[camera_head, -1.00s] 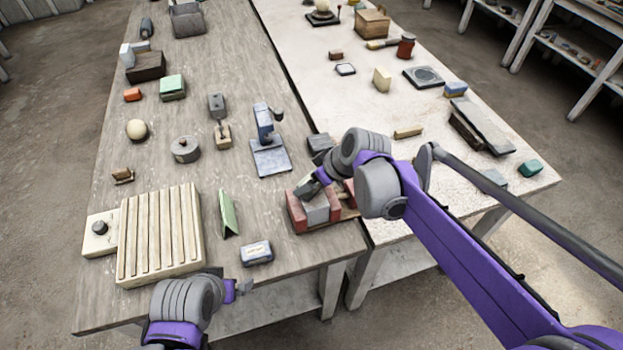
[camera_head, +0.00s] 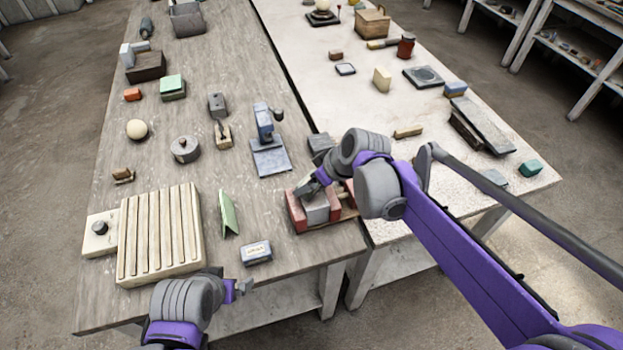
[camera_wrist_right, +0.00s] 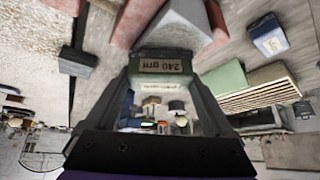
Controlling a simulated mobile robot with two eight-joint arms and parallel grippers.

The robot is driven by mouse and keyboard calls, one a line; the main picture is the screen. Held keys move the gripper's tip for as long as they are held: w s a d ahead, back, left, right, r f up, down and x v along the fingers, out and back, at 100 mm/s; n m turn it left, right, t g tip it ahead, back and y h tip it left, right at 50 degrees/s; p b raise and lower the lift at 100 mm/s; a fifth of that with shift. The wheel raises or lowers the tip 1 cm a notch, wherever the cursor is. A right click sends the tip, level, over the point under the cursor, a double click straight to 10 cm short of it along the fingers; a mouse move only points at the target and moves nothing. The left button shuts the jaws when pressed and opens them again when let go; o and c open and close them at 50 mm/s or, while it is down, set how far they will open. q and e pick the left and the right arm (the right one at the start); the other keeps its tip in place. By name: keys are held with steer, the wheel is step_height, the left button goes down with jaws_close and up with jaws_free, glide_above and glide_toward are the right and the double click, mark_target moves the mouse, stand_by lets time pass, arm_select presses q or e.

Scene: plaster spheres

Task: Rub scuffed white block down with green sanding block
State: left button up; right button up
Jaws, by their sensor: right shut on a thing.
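My right gripper (camera_wrist_right: 165,88) is shut on a block labelled "240 grit", the sanding block (camera_wrist_right: 163,67); little of its colour shows. In the head view my right gripper (camera_head: 312,187) is low over a vise with red jaws (camera_head: 296,218), and the arm hides most of the held block. A pale grey block, seemingly the scuffed white block (camera_head: 316,208), sits between the jaws. It also shows in the right wrist view (camera_wrist_right: 180,24), just beyond the held block; I cannot tell whether they touch. My left gripper (camera_head: 243,288) is by the table's front edge, its fingers too small to read.
A blue labelled block (camera_head: 256,252), a green wedge-shaped piece (camera_head: 228,214) and a slatted cream rack (camera_head: 160,235) lie left of the vise. A blue-grey stand tool (camera_head: 268,150) is behind it. A green block (camera_head: 530,168) lies at the far right edge.

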steer(key=shift+f, duration=0.25)
steer(key=shift+w, duration=0.1)
steer(key=shift+w+d, duration=0.65)
steer(key=shift+w, duration=0.05)
steer(key=shift+s+a, duration=0.7)
steer(key=shift+s, duration=0.1)
steer(key=shift+s+a+f, duration=0.1)
steer(key=shift+s+a, duration=0.5)
steer(key=shift+s, duration=0.25)
steer(key=shift+w+d, duration=0.45)
steer(key=shift+w, duration=0.15)
steer(key=shift+w+d, duration=0.9)
steer(key=shift+w, duration=0.25)
